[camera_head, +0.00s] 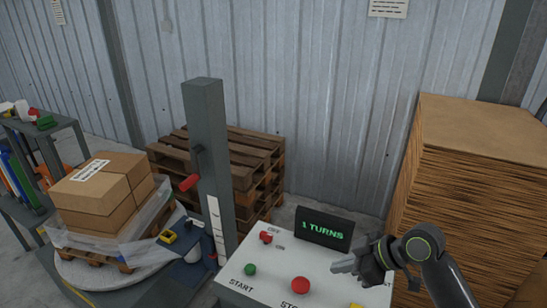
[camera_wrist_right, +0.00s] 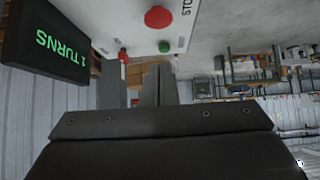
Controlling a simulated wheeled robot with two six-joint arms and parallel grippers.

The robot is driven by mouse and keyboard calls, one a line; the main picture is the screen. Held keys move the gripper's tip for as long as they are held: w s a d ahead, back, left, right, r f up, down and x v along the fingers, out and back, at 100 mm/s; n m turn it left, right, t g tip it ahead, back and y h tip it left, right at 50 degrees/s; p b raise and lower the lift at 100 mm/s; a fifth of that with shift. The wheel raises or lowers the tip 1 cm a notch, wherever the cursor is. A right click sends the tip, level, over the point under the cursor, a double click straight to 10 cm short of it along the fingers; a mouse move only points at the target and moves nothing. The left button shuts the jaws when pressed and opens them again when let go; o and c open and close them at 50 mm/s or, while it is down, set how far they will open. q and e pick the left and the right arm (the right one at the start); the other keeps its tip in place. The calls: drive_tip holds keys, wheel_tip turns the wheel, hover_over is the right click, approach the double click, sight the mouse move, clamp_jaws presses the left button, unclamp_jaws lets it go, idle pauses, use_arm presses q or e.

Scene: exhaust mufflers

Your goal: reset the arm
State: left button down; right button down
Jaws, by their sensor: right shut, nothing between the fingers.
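My right arm comes in from the lower right in the head view. Its gripper (camera_head: 346,264) is shut and empty, pointing left above the right side of the white control box (camera_head: 262,262). Its fingers (camera_wrist_right: 139,84) also show in the wrist view, with nothing held. Behind the gripper stands a black display (camera_head: 323,229) reading "1 TURNS". The box carries a red stop button (camera_head: 300,285), a green start button (camera_head: 250,269) and a small red switch (camera_head: 265,237). My left gripper is not in view.
Wrapped cartons (camera_head: 103,188) sit on a pallet on a turntable at left, beside a grey column (camera_head: 209,165). Stacked wooden pallets (camera_head: 250,160) stand behind. A tall cardboard stack (camera_head: 470,180) rises close behind my right arm.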

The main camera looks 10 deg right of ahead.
drive_tip(key=s+f+m, duration=0.1)
drive_tip(key=s+f, duration=0.1)
drive_tip(key=s+f+m+h, duration=0.1)
drive_tip(key=s+f, duration=0.1)
drive_tip(key=f, duration=0.1)
drive_tip(key=s+d+f+m+h, duration=0.1)
drive_tip(key=s+f, duration=0.1)
drive_tip(key=shift+f, duration=0.15)
drive_tip(key=s+d+f+m+g+h, duration=0.1)
drive_tip(key=s+d+f+m+h, duration=0.15)
drive_tip(key=s, duration=0.45)
drive_tip(key=s+d+f+m+h, duration=0.1)
drive_tip(key=s+d+m+h, duration=0.15)
drive_tip(key=s, duration=0.45)
drive_tip(key=s+d+f+m+g+h, duration=0.1)
drive_tip(key=s+d+f+m+h, duration=0.1)
drive_tip(key=s+m, duration=0.35)
wheel_tip(320, 180, down, 30)
drive_tip(key=s+d+n+b, duration=0.1)
drive_tip(key=n+b, duration=0.1)
drive_tip(key=b, duration=0.2)
drive_tip(key=s+a+f+g+b, duration=0.1)
drive_tip(key=s+f+g+b, duration=0.1)
drive_tip(key=s+f, duration=1.2)
wheel_tip(320, 180, down, 3)
drive_tip(key=shift+s+y, duration=0.35)
drive_tip(key=shift+y, duration=0.05)
drive_tip(key=shift+a, duration=0.1)
